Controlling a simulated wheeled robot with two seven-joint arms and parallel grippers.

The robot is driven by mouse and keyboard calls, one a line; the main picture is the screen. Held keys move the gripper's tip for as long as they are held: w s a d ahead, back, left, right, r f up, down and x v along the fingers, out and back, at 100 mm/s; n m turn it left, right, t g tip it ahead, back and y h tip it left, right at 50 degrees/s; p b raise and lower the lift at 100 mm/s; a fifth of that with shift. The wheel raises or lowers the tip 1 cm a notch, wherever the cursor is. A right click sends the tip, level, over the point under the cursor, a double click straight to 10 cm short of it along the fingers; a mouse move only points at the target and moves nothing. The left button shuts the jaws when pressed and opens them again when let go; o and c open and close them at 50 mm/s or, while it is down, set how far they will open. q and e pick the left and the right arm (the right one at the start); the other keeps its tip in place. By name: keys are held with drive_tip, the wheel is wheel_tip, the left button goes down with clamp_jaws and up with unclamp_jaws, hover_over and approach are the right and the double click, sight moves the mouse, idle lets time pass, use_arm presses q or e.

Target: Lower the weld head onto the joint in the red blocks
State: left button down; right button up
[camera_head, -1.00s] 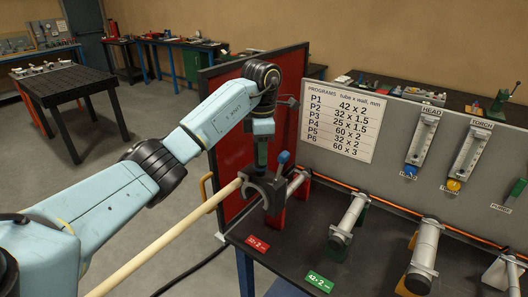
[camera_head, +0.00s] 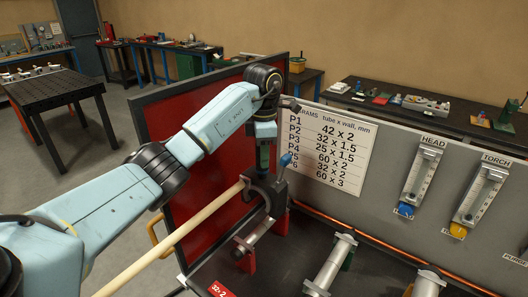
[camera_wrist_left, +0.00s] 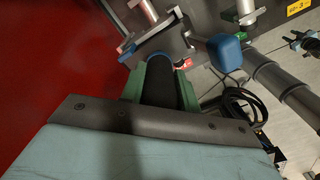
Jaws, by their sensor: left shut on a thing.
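My left gripper (camera_head: 264,152) points down and is shut on the handle of the weld head (camera_head: 271,192), a dark open clamp with a blue-knobbed lever (camera_head: 286,160). In the left wrist view, the dark handle (camera_wrist_left: 166,85) sits between the green fingers; the blue knob (camera_wrist_left: 228,53) is beside it. A grey tube (camera_head: 255,233) lies across the near red block (camera_head: 246,261) and the far red block (camera_head: 280,222). In the head view the weld head shows just above the far part of this tube. The joint itself cannot be made out. My right gripper is not in view.
A pale hose (camera_head: 180,234) runs from the weld head to the lower left. A red panel (camera_head: 150,113) stands left behind the bench (camera_head: 290,250). The programs sign (camera_head: 327,142) and a grey back panel (camera_head: 385,187) stand behind. More tubes (camera_head: 332,262) lie to the right.

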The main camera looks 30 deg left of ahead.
sight(263, 177)
use_arm(q)
drive_tip(key=shift+s+f, duration=0.25)
drive_tip(key=shift+f, duration=0.65)
drive_tip(key=shift+w+f, duration=0.15)
drive_tip(key=shift+f, duration=0.85)
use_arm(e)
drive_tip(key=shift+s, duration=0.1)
use_arm(q)
drive_tip(key=shift+f, duration=0.1)
